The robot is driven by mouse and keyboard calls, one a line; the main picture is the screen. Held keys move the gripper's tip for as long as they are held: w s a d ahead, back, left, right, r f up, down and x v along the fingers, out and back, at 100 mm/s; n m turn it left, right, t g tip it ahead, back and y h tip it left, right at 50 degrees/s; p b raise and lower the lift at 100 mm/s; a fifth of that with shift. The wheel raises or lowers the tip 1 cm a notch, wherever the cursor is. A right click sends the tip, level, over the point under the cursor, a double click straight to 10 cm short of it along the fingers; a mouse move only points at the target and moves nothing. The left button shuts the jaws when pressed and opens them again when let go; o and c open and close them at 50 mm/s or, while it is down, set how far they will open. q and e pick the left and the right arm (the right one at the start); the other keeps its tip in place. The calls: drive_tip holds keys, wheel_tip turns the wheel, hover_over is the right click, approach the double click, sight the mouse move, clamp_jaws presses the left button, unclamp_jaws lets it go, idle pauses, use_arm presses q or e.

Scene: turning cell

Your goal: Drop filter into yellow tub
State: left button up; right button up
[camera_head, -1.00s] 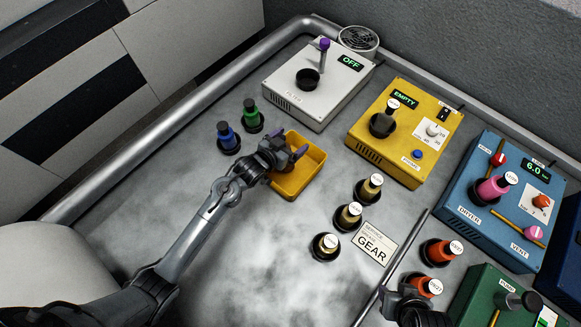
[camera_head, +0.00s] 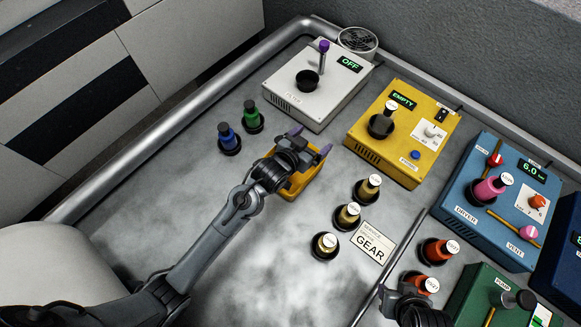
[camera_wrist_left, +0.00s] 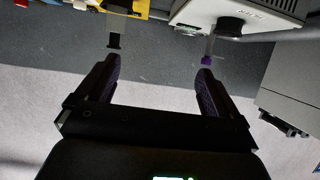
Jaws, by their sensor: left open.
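The yellow tub (camera_head: 302,187) stands on the grey table, left of the yellow box. My left gripper (camera_head: 310,141) is above the tub's far side and hides much of its inside. Its jaws are spread, with nothing between the fingertips in the left wrist view (camera_wrist_left: 160,78). I cannot make out a loose filter; the tub's floor is hidden. The white box (camera_head: 292,97), its small lettering seeming to read FILTER, has an empty-looking black socket (camera_head: 308,80) and a purple-topped lever (camera_head: 324,47). My right gripper (camera_head: 408,298) is at the bottom edge, its jaws unclear.
A blue-topped peg (camera_head: 227,137) and a green-topped peg (camera_head: 252,114) stand left of the tub. Several tan pegs stand near the GEAR sign (camera_head: 374,241). The yellow box (camera_head: 378,150) reads EMPTY. The table is clear at the front left.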

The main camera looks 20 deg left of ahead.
use_arm(q)
drive_tip(key=shift+s+d+r, duration=0.3)
drive_tip(key=shift+d+r, duration=0.4)
drive_tip(key=shift+d, duration=0.3)
drive_tip(key=shift+s+d+r, duration=0.25)
drive_tip(key=shift+d+r, duration=0.4)
drive_tip(key=shift+d, duration=0.35)
